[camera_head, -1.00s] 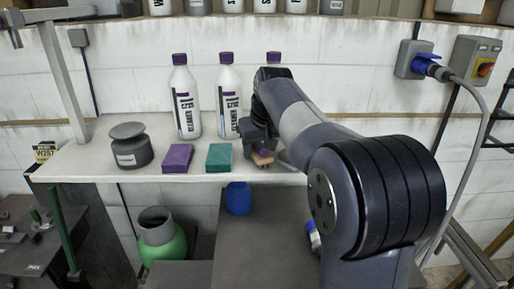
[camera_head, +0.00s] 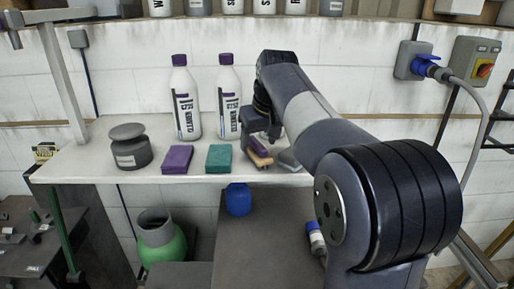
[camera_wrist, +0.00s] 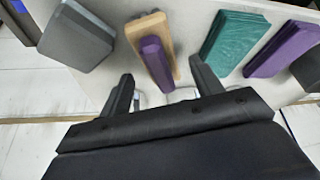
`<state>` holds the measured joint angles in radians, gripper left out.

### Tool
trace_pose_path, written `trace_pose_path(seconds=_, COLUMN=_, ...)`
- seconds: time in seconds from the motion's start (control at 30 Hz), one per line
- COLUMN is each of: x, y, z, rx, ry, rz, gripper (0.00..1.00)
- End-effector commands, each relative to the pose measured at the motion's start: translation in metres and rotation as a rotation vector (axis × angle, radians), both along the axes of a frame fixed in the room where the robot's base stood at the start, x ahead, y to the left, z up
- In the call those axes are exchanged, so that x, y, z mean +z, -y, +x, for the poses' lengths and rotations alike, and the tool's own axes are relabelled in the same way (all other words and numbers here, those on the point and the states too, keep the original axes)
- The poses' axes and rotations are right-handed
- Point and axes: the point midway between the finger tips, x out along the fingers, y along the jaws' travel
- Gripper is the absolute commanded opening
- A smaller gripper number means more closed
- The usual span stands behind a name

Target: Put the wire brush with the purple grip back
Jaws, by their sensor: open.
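The wire brush (camera_head: 260,160) has a tan wooden block with a purple grip along its top. It is on the white shelf, right of the green block, and my gripper partly hides it in the head view. In the wrist view the brush (camera_wrist: 154,52) shows whole, its near end between my fingertips, with gaps on both sides. My gripper (camera_wrist: 162,76) is open and empty. I cannot tell how far the fingertips are above the shelf (camera_head: 75,165).
A green block (camera_head: 219,158) and a purple block (camera_head: 177,159) are left of the brush. A grey block (camera_wrist: 76,36) is on its other side. White bottles (camera_head: 186,105) stand behind, and a grey pot (camera_head: 130,146) stands at the left. A blue container (camera_head: 238,199) is below the shelf edge.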

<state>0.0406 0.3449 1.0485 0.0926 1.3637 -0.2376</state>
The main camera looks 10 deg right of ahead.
Motion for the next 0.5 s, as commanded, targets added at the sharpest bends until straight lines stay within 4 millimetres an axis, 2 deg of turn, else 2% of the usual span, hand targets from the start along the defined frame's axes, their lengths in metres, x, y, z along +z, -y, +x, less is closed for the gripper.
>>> trace_pose_path(seconds=0.03, x=0.013, y=0.001, z=-0.004, rx=0.000, ry=0.005, rz=0.000, gripper=0.61)
trace_pose_path(seconds=0.2, x=0.045, y=0.004, z=-0.017, rx=0.000, ry=0.004, rz=0.000, gripper=0.61)
trace_pose_path(seconds=0.33, x=0.063, y=0.005, z=-0.025, rx=0.000, ry=0.002, rz=0.000, gripper=0.61)
trace_pose_path(seconds=0.5, x=0.074, y=0.006, z=-0.030, rx=-0.001, ry=0.001, rz=0.001, gripper=0.61)
